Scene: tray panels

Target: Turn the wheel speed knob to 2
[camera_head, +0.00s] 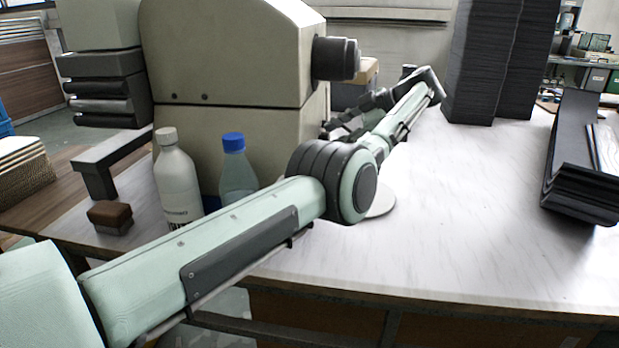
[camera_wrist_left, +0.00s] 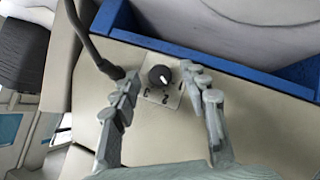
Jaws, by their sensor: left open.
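The wheel speed knob (camera_wrist_left: 160,76) is a small round black knob in the left wrist view. It sits on a light plate (camera_wrist_left: 170,99) marked with digits; a 2 is readable below the knob. The knob's white mark seems to point down and right in that view, between the 2 and a mark at the right. My left gripper (camera_wrist_left: 160,71) is open, one finger on each side of the knob; I cannot tell whether either touches it. In the head view my left gripper (camera_head: 336,127) is at the beige machine's (camera_head: 235,60) right side, and the knob is hidden.
A white bottle (camera_head: 178,185) and a blue-capped bottle (camera_head: 236,168) stand before the machine, near my left arm. A brown-topped block (camera_head: 110,215) lies left. Dark stacked panels (camera_head: 490,60) and a black tray (camera_head: 580,190) are right. The white tabletop (camera_head: 470,220) between is clear.

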